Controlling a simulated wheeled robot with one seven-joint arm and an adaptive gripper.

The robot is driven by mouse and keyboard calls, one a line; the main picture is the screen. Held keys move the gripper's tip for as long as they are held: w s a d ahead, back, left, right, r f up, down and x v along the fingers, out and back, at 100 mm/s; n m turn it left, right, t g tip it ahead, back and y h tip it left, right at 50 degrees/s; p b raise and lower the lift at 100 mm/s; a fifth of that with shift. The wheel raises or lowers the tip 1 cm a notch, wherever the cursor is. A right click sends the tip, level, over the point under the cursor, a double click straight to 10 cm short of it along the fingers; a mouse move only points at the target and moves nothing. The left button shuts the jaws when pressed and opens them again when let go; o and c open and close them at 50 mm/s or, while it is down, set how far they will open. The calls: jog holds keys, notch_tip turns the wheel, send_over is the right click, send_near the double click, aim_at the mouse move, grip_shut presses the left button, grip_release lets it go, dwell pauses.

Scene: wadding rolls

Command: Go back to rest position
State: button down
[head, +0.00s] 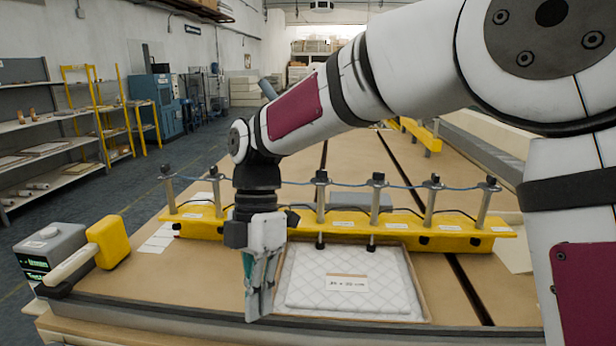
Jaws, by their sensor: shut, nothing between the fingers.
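My gripper (256,308) points down at the near left part of the table, just left of a shallow tray. It is shut and nothing shows between its fingers. My arm reaches in from the right and crosses over the table. A white quilted wadding pad (345,305) with a printed size label (334,283) lies flat in the tray (419,292). The gripper hides part of the tray's left side.
A yellow bar (455,236) with several upright metal posts spans the table (188,278) behind the tray. A yellow-headed tool (109,242) and a grey device with a green display (48,246) stand at the left. Shelves (40,140) line the left wall.

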jog(key=s+d+r+m+t+p, duration=0.1)
jog(key=s+d+r+m+t, duration=0.15)
jog(key=d+r+m, duration=0.4)
jog(key=s+d+r+m+t+p, duration=0.2)
jog(key=s+d+r+m, duration=0.15)
jog(key=d+m, duration=0.6)
jog(key=s+d+m+t+p, duration=0.2)
jog(key=s+d+m+t, duration=0.1)
jog(key=s+d+m, duration=0.8)
jog(key=shift+s+d+r+m+t, duration=0.2)
jog(key=shift+s+d+m+t, duration=0.15)
jog(key=shift+s+d+m, duration=0.1)
